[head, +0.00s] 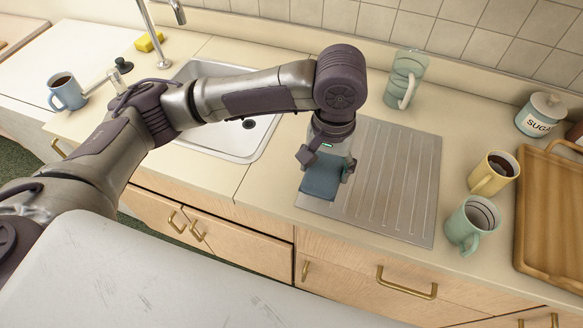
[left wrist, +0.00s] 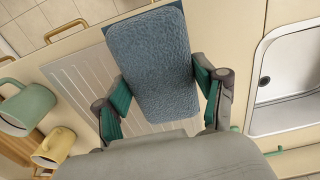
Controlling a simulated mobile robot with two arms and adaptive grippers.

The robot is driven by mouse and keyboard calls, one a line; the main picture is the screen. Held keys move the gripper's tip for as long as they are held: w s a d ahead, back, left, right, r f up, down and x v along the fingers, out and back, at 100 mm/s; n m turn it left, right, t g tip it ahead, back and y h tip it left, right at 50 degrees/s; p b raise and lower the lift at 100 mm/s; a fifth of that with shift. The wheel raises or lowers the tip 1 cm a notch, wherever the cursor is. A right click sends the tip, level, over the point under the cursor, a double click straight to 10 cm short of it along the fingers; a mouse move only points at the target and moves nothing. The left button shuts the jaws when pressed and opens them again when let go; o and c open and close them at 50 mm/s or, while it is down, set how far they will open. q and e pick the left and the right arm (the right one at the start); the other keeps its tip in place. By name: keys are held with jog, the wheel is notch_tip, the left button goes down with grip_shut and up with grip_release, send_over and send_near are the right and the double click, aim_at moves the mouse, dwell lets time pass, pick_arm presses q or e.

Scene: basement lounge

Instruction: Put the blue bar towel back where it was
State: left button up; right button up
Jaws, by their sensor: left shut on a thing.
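The blue bar towel (head: 321,178) is a folded blue-grey cloth at the front left part of the ribbed metal drainboard (head: 392,200). My left gripper (head: 327,163) points down over the drainboard and is shut on the towel. In the left wrist view the towel (left wrist: 152,62) fills the space between the two green-padded fingers. I cannot tell whether the towel touches the drainboard or hangs just above it. My right gripper is not in view.
The sink (head: 207,146) lies left of the drainboard. A green mug (head: 469,222), a yellow mug (head: 492,175) and a wooden tray (head: 555,215) stand to the right. A glass pitcher (head: 404,78) and sugar jar (head: 541,115) stand behind. Most of the drainboard is bare.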

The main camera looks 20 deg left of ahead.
pick_arm(q)
jog(key=p, duration=0.1)
send_over(292, 178)
notch_tip(292, 178, down, 5)
jog(key=shift+d+r, duration=0.1)
jog(key=shift+f, duration=0.2)
jog(key=shift+f+p, duration=0.45)
jog(key=shift+f, duration=1.5)
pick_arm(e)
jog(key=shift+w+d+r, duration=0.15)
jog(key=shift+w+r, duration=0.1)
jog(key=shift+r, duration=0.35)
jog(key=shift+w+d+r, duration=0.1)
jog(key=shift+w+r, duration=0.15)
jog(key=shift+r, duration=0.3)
pick_arm(q)
jog(key=shift+f, duration=0.1)
jog(key=shift+f, duration=0.25)
jog(key=o, duration=1)
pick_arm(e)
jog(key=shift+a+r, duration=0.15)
